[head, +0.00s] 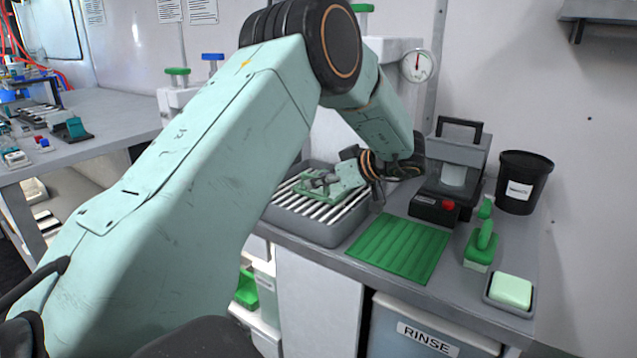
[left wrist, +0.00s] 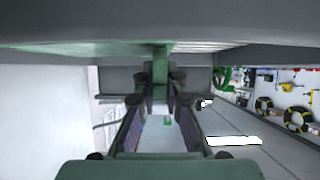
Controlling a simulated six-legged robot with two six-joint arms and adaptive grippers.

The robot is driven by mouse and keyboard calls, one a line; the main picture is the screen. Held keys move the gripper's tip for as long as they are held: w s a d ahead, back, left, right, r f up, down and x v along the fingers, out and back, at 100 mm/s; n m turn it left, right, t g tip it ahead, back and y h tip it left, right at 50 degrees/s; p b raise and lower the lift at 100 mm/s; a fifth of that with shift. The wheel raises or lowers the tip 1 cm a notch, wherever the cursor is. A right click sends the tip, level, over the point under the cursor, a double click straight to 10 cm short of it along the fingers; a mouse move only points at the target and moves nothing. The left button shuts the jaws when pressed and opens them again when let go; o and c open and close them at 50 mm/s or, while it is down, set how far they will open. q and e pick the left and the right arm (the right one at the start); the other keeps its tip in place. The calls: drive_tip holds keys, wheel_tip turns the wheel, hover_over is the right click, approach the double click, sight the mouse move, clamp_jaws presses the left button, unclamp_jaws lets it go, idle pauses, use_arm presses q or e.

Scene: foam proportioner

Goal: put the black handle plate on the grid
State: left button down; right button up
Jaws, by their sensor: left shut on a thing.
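A flat green plate (head: 312,190) is at the grey tray's bar grid (head: 325,212). My left gripper (head: 326,182) is above it, reaching in from the right side of the tray. In the left wrist view, the left gripper (left wrist: 161,92) is shut on a green upright handle (left wrist: 160,64), with the green plate (left wrist: 100,47) across the top of the picture. The handle looks green, not black. Whether the plate rests on the bars or hovers just above them, I cannot tell. My right gripper is not in view.
A green ribbed mat (head: 400,248) lies right of the tray. A RINSE bin (head: 425,335) is below.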

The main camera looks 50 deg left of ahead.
use_arm(q)
drive_tip(key=shift+s, duration=0.15)
drive_tip(key=c, duration=1.4)
unclamp_jaws()
drive_tip(key=shift+f, duration=0.15)
drive_tip(key=shift+r, duration=0.2)
drive_tip(key=p+v, duration=0.3)
drive_tip(key=v, duration=0.9)
drive_tip(key=shift+d, duration=0.1)
